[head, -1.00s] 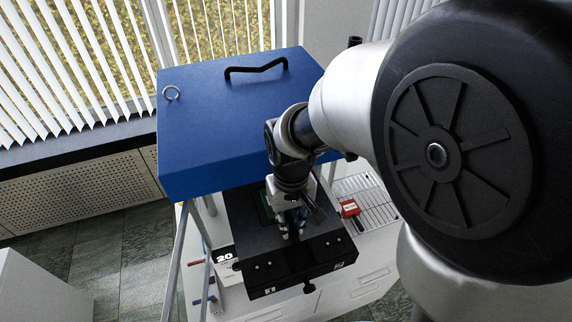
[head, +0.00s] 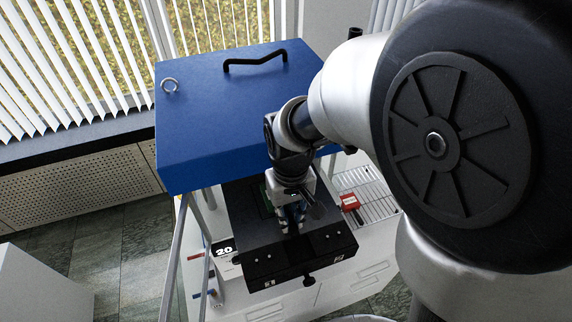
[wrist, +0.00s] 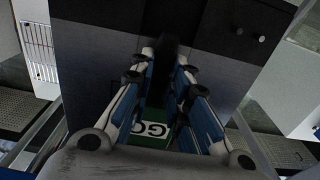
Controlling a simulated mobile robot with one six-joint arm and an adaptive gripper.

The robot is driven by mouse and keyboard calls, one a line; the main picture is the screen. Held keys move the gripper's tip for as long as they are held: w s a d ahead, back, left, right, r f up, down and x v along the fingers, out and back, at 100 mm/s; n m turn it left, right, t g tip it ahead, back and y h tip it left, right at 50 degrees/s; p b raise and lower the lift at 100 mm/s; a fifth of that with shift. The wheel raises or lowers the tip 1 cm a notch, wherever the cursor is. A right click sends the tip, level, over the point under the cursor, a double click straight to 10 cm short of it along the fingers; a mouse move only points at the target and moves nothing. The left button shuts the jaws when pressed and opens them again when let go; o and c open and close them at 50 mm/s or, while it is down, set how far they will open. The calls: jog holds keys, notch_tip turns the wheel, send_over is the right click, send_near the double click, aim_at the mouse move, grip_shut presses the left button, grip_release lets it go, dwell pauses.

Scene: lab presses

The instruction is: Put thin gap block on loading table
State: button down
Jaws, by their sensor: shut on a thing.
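The thin gap block appears to be the green block (wrist: 155,118) with a white label reading "GO", seen between the fingers in the wrist view. In the head view a sliver of green (head: 266,204) shows beside my gripper (head: 291,226). My gripper (wrist: 168,58) is shut on a dark part that seems to belong to this block. Fingers and wrist hide much of it. The loading table is the black slab (head: 325,243) below the blue hood, with a knob on its front. My gripper is over this slab; whether the block touches it I cannot tell.
The blue hood (head: 230,110) with a black handle stands just behind my wrist. A red block (head: 349,201) lies on a wire rack (head: 378,208) to the right.

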jog(key=shift+f+b, duration=0.4)
jog(key=shift+f, duration=0.1)
jog(key=c, duration=1.4)
grip_release()
jog(key=shift+c, duration=0.2)
